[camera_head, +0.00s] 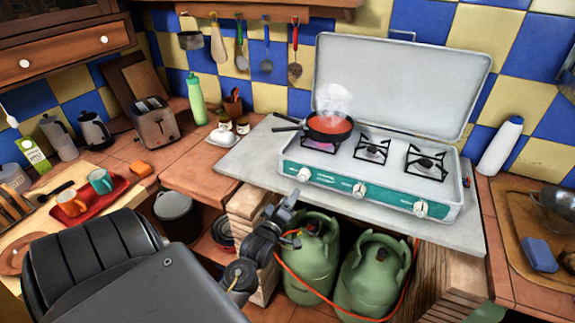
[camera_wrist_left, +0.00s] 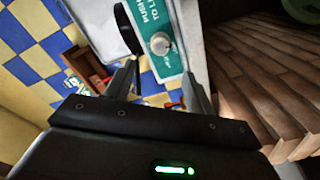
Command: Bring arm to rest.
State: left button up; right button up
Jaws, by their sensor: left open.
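My left arm (camera_head: 125,280) comes in from the lower left of the head view. Its gripper (camera_head: 287,205) is just in front of the camp stove, below the left knob (camera_head: 304,174). In the left wrist view the gripper (camera_wrist_left: 160,88) has its two fingers apart, with nothing seen between them. The stove's teal front panel and a knob (camera_wrist_left: 160,43) show beyond the fingertips. My right arm and gripper are not in view.
The camp stove (camera_head: 461,212) has its lid up. A steaming pan (camera_head: 329,124) of red food sits on its left burner. Green gas bottles (camera_head: 310,262) with an orange hose stand below. A red tray (camera_head: 92,208) with cups lies at the left; a toaster (camera_head: 155,124) stands behind it.

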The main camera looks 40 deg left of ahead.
pick_arm(q)
jog(key=shift+s+d, duration=0.1)
jog(key=shift+s, duration=0.2)
dwell(0.4)
jog(key=s+d+f+m+g+h, duration=0.2)
jog(key=s+d+f+m+g, duration=0.15)
jog(key=f, duration=0.85)
jog(key=s+d+f+m+g+h, duration=0.1)
jog(key=s+d+f+m+g, duration=0.25)
jog(key=f, duration=0.75)
jog(key=s+d+f+m+g+h, duration=0.1)
jog(key=s+d+f+m+h, duration=0.25)
jog(key=f, duration=0.85)
jog(key=s+d+f+m+g, duration=0.1)
jog(key=s+f, duration=0.4)
jog(key=s, duration=0.5)
jog(key=s+d+f+m+g, duration=0.1)
jog(key=s+f+m+g, duration=0.3)
jog(key=s, duration=0.7)
jog(key=s+d+f+m+g, duration=0.2)
jog(key=s+f+g, duration=0.1)
jog(key=s+f, duration=0.4)
jog(key=s, duration=0.3)
jog(key=shift+s+y, duration=0.3)
jog(key=shift+y, duration=0.05)
jog(key=shift+d, duration=0.1)
